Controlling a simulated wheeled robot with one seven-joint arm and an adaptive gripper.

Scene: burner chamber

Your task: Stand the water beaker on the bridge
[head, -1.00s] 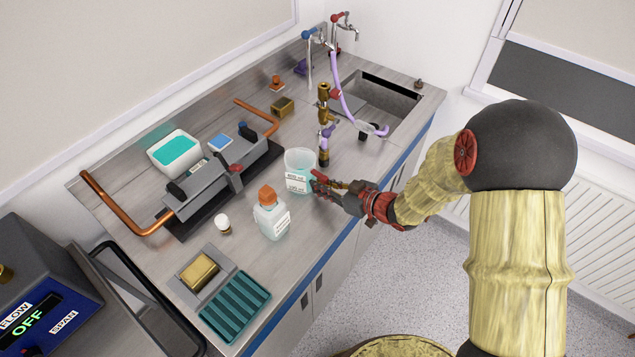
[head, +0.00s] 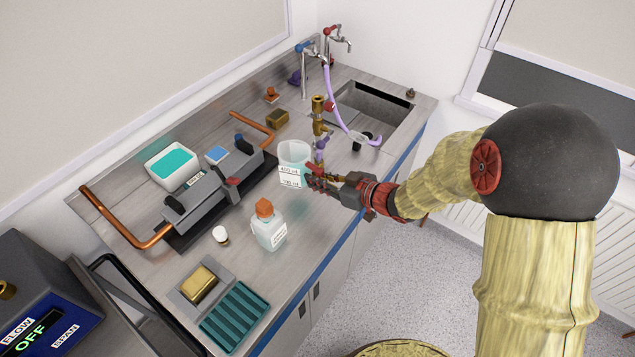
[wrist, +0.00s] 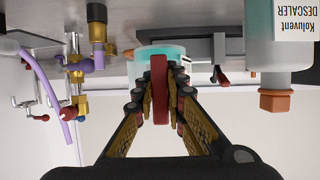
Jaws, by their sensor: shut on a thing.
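The water beaker (head: 293,163) is clear with pale blue-green water and white labels. My gripper (head: 314,181) is shut on its upright red handle, which stands between the fingers in the wrist view; the beaker's glass (wrist: 152,52) shows behind it. The beaker is upright and appears raised a little above the bench, to the right of the long grey housing. No part is marked as the bridge; the long grey housing (head: 205,195) on a black base, with copper pipes at its ends, may be it, but I cannot tell.
A white descaler bottle (head: 269,227) with an orange cap stands in front of the beaker. A brass fitting (head: 318,128) with a purple hose stands close behind it. A sink (head: 370,110) is at the back right. A teal rack (head: 234,315) lies at the front.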

